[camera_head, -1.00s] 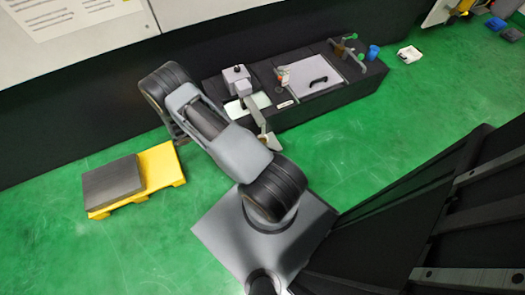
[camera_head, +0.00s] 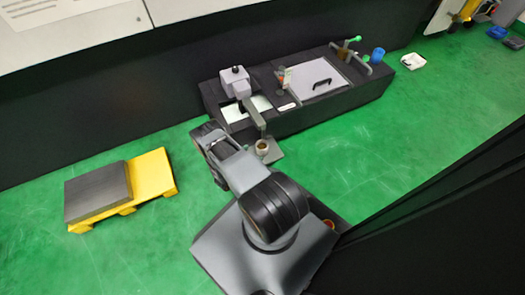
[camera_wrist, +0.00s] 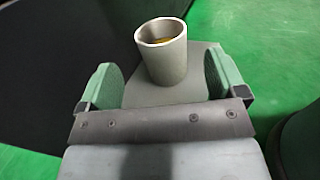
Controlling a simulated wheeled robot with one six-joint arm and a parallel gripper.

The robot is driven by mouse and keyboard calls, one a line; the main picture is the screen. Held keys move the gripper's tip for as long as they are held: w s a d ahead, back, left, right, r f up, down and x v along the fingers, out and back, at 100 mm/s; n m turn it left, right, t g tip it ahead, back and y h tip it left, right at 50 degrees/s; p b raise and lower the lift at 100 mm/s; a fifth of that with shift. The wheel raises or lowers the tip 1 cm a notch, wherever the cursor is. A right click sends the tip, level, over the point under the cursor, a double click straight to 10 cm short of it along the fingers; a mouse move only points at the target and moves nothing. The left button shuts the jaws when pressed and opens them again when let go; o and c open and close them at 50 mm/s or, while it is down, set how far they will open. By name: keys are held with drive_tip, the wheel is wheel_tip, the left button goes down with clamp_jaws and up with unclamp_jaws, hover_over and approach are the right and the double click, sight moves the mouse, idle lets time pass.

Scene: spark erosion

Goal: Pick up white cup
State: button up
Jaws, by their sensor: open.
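The white cup (camera_wrist: 163,55) looks greyish white in the wrist view. It stands upright on a grey plate (camera_wrist: 135,97), with something yellow-brown inside. In the head view the cup (camera_head: 262,147) is small, on a plate (camera_head: 273,155) at the front of the dark bench. My gripper (camera_wrist: 162,84) is open, with one green-padded finger on each side of the cup. Gaps show between the cup and both fingers. The cup's lower end is close to the gripper's palm edge in the picture. In the head view my arm hides most of the gripper.
The dark bench (camera_head: 330,112) behind the cup carries a grey machine head (camera_head: 235,82) and a lidded panel (camera_head: 318,80). A yellow pallet (camera_head: 155,172) with a dark block stands at left. Green floor is free at right.

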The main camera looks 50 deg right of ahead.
sight(258, 149)
drive_tip(key=shift+s+d+b, duration=0.1)
drive_tip(key=shift+d+b, duration=1.1)
drive_tip(key=shift+d, duration=2.3)
drive_tip(key=c, duration=1.1)
drive_tip(key=shift+c, duration=0.2)
